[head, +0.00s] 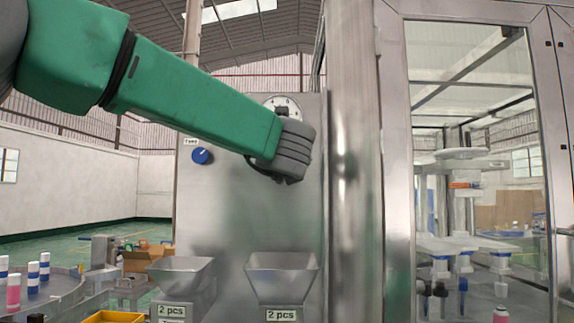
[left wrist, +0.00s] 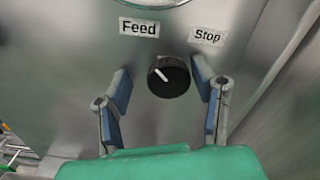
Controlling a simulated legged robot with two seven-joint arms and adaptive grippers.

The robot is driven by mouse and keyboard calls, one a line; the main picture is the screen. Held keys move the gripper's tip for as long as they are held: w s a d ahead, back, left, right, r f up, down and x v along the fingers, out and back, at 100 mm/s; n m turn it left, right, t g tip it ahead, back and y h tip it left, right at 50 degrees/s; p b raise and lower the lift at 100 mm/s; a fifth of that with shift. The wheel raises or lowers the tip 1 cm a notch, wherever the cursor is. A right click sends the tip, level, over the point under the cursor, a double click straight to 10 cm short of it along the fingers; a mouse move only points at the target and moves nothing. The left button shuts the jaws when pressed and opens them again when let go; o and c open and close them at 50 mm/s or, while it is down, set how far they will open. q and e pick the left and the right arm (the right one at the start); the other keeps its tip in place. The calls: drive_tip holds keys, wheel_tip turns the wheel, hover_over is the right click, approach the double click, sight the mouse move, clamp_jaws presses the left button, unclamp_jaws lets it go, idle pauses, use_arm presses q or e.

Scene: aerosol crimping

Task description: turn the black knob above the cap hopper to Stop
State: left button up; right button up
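The black knob (left wrist: 169,76) is on the steel panel in the left wrist view. Its white pointer line slants to the upper left, toward the "Feed" label (left wrist: 139,27). The "Stop" label (left wrist: 207,36) is up and to the right of it. My left gripper (left wrist: 163,80) is open, with one blue-padded finger on each side of the knob. A gap shows on the left; the right finger is close to the knob, and I cannot tell if it touches. In the head view my green arm hides the black knob and the fingers. My right gripper is not in view.
Two steel hoppers (head: 181,277) (head: 283,277) labelled "2 pcs" are below on the panel. A blue knob (head: 201,156) is on the panel's left, and a round dial (head: 284,105) is above my wrist. A steel post (head: 352,170) stands close on the right.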

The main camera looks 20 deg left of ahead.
use_arm(q)
drive_tip(key=shift+d, duration=0.45)
drive_tip(key=shift+c, duration=0.4)
drive_tip(key=shift+d, duration=0.3)
drive_tip(key=c, duration=0.7)
drive_tip(key=shift+s+r, duration=0.1)
drive_tip(key=c, duration=0.4)
drive_tip(key=shift+a, duration=0.5)
drive_tip(key=shift+d+m, duration=0.3)
drive_tip(key=shift+m, duration=0.6)
drive_tip(key=shift+a+r+m, duration=0.1)
drive_tip(key=shift+a+m, duration=0.2)
drive_tip(key=shift+m, duration=0.9)
drive_tip(key=m+p, duration=0.1)
drive_tip(key=m, duration=0.3)
drive_tip(key=shift+d+r+m, duration=0.1)
drive_tip(key=shift+m, duration=0.2)
drive_tip(key=m+p, duration=0.3)
drive_tip(key=m, duration=0.2)
drive_tip(key=m+p, duration=0.1)
drive_tip(key=m, duration=0.2)
drive_tip(key=shift+p, duration=0.3)
drive_tip(key=shift+m+p, duration=0.35)
drive_tip(key=shift+m, duration=0.35)
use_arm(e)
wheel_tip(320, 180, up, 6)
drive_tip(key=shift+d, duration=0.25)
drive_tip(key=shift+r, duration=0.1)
use_arm(q)
drive_tip(key=shift+f, duration=0.2)
